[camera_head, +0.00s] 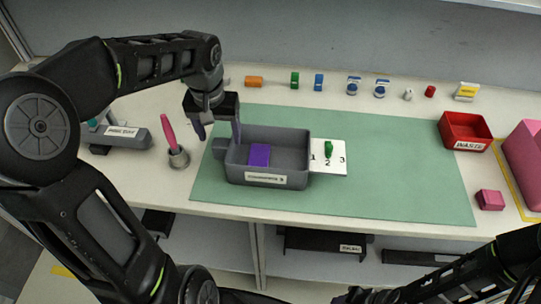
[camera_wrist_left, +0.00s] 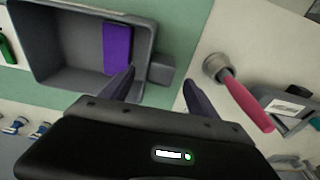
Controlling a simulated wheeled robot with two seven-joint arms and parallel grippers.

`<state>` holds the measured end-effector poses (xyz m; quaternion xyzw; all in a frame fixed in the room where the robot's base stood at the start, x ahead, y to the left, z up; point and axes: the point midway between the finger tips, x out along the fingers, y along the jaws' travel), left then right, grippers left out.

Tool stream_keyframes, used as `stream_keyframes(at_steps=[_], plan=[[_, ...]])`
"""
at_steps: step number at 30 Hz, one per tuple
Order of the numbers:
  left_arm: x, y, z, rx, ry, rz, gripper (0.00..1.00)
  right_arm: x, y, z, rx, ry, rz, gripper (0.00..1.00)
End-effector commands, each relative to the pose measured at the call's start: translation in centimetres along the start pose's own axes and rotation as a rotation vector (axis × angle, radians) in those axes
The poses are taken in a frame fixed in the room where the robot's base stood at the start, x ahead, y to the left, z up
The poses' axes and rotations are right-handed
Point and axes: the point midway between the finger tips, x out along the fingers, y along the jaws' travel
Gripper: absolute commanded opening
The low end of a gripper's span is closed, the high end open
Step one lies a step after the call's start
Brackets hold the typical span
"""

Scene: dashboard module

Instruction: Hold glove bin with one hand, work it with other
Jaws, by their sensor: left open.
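The glove bin is a grey open-topped box (camera_head: 297,147) with a label on its front, standing on the green mat. A small grey tab (camera_head: 219,148) sticks out from its left side. A purple block (camera_head: 259,155) lies inside. My left gripper (camera_head: 219,137) is open, pointing down at the tab side. In the left wrist view the tab (camera_wrist_left: 161,71) shows between the spread fingertips (camera_wrist_left: 159,80); I cannot tell whether they touch it. A white card (camera_head: 322,168) marked 1, 2, 3, with a green piece (camera_head: 328,149), adjoins the bin's right side. My right gripper is out of view.
A pink-handled tool (camera_head: 169,135) stands in a round holder left of the bin. A grey labelled tray (camera_head: 122,137) is further left. A red waste bin (camera_head: 465,131) and a pink block (camera_head: 490,200) are at the right. Several small items line the back. The mat's right half is clear.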

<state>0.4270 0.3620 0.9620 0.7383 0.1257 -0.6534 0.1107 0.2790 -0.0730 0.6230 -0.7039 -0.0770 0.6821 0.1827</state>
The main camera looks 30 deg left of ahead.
Motion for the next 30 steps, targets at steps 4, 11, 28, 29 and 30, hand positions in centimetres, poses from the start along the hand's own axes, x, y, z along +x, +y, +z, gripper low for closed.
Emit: stream_keyframes(at_steps=[4,11,28,29,30], plan=[[2.2,0.1,0.1,0.001,-0.006,0.001,0.69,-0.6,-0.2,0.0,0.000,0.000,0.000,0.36],[4.1,0.1,0.1,0.001,-0.001,0.003,0.69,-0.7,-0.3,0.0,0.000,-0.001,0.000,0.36],[4.1,0.1,0.1,0.001,-0.001,0.002,0.67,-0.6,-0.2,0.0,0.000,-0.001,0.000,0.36],[4.1,0.1,0.1,0.001,-0.001,0.002,0.65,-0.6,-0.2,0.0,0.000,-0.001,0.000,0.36],[4.1,0.1,0.1,0.001,-0.001,0.002,0.62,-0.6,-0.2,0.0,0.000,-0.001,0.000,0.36]])
